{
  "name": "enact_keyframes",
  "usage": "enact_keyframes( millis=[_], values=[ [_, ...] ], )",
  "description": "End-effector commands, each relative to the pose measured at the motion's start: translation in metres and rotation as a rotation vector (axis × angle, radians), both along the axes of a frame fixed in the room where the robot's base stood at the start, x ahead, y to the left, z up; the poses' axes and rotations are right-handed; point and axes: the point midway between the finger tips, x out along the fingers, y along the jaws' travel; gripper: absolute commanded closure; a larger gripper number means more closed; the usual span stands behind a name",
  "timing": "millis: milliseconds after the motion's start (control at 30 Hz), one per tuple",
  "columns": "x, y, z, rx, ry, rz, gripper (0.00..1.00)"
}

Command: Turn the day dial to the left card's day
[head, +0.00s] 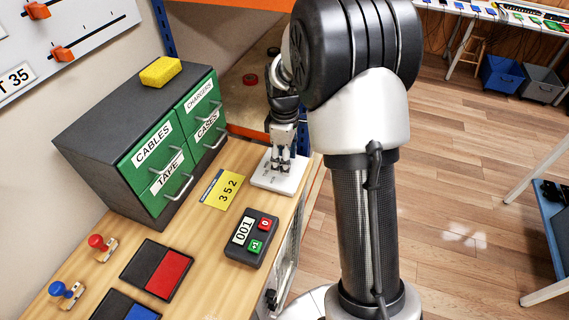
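My gripper (281,163) points down over a small white plate (262,181) near the bench's far right edge. Its fingertips are at or just above the plate; whether they touch it or hold anything is too small to tell. Faint markings show on the plate's near part. No day dial can be made out; part of the plate is hidden behind the fingers. A yellow card (225,190) with a blue edge and the number 352 lies just left of the plate. I cannot make out any day on a card.
A counter box (250,238) reading 001, with red and green buttons, sits in front of the plate. A green drawer cabinet (150,140) with a yellow sponge (160,72) stands behind. Red stamp (97,242), blue stamp (60,289) and ink pads (157,269) are at lower left.

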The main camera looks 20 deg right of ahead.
Motion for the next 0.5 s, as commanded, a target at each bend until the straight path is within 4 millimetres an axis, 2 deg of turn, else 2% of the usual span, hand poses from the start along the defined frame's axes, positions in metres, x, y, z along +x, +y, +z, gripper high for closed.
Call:
enact_keyframes(
  millis=[133, 400, 500],
  values=[
    [-0.0002, 0.0001, -0.009, 0.0, 0.0, 0.0, 0.52],
    [-0.0001, 0.0, -0.0096, 0.0, 0.0, 0.0, 0.52],
    [-0.0001, 0.0, -0.0096, 0.0, 0.0, 0.0, 0.58]
  ],
)
